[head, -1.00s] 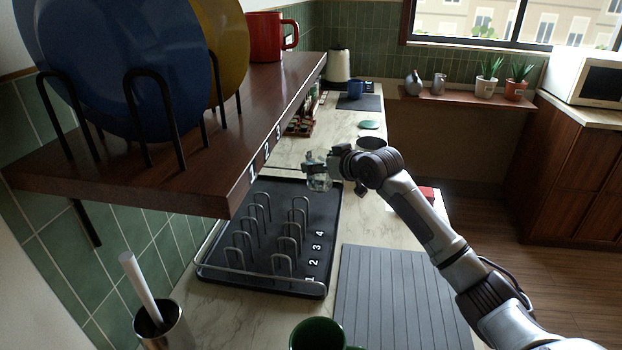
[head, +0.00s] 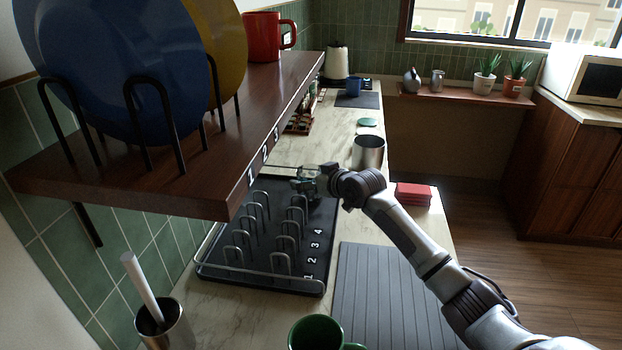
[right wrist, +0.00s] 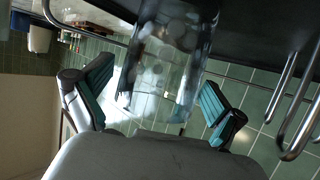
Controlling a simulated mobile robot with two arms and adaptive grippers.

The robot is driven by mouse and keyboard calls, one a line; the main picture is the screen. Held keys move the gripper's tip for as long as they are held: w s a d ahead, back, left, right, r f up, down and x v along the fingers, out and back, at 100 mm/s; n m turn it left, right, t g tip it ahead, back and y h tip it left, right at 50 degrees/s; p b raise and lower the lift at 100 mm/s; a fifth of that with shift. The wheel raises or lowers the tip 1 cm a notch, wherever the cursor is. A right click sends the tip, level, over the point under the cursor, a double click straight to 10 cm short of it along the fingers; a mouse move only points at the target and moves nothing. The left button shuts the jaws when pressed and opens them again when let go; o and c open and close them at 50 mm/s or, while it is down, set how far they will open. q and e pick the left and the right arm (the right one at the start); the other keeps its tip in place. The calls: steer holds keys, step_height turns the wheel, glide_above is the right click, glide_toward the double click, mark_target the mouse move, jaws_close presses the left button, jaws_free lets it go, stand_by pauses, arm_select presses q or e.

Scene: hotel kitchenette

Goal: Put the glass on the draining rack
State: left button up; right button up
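The glass (right wrist: 168,65) is clear and see-through, and it sits between the two teal-padded fingers of my right gripper (right wrist: 158,90) in the right wrist view. In the head view my right gripper (head: 306,180) holds it at the far end of the draining rack, where the glass is small and partly hidden by the fingers. The draining rack (head: 262,279) is a black tray with grey wire loops and the numbers 1 to 4. I cannot tell whether the glass touches the rack. My left gripper is not in view.
A wooden shelf (head: 215,175) with blue and yellow plates overhangs the rack's left side. A metal cup (head: 368,153) stands just beyond my gripper. A green mug (head: 315,334), a grey ribbed mat (head: 385,300) and a metal holder (head: 165,325) are nearer. Red items (head: 412,194) lie right.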

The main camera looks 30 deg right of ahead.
steer(key=shift+s, duration=0.1)
steer(key=b+v, duration=0.1)
steer(key=v, duration=1.1)
stand_by(0.4)
